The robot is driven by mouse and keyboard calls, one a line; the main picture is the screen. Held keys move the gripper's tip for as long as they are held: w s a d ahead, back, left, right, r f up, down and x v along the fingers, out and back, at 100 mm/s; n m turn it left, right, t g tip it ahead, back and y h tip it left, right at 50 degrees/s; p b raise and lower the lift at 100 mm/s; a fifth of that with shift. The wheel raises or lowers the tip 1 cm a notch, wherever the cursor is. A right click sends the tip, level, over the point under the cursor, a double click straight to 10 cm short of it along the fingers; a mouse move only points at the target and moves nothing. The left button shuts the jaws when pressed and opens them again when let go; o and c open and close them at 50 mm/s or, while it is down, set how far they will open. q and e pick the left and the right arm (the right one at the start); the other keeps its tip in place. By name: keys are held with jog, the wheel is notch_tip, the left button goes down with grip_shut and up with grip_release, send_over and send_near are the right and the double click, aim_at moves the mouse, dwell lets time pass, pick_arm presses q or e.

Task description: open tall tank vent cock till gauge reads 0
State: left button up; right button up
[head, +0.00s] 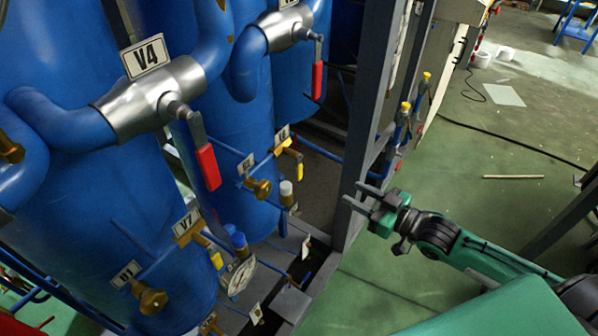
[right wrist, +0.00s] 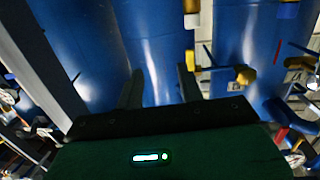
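Tall blue tanks (head: 95,200) stand at the left in the head view. A yellow-handled brass cock (head: 187,232) sits by the V7 plate, and another yellow-handled cock (head: 284,146) sits by a similar plate farther back. I cannot tell which is the tall tank's vent cock. My left gripper is out of view.
A grey upright post (head: 362,110) stands close to my right gripper. Red-handled valves (head: 207,165) hang from the upper pipes, one under the V4 plate (head: 145,57). Brass knobs (head: 150,300) stick out lower down.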

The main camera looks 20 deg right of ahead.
jog(key=n+y, duration=0.1)
jog(key=y, duration=0.1)
send_near(301, 169)
jog(key=v, duration=0.3)
jog(key=p+x, duration=0.3)
jog(key=x, duration=0.9)
jog(key=shift+w+a, duration=0.1)
jog(key=shift+w, duration=0.1)
jog(key=shift+w+a+p, duration=0.3)
jog(key=shift+w+a, duration=0.1)
jog(key=shift+w, duration=0.05)
jog(key=shift+c, duration=0.2)
grip_shut()
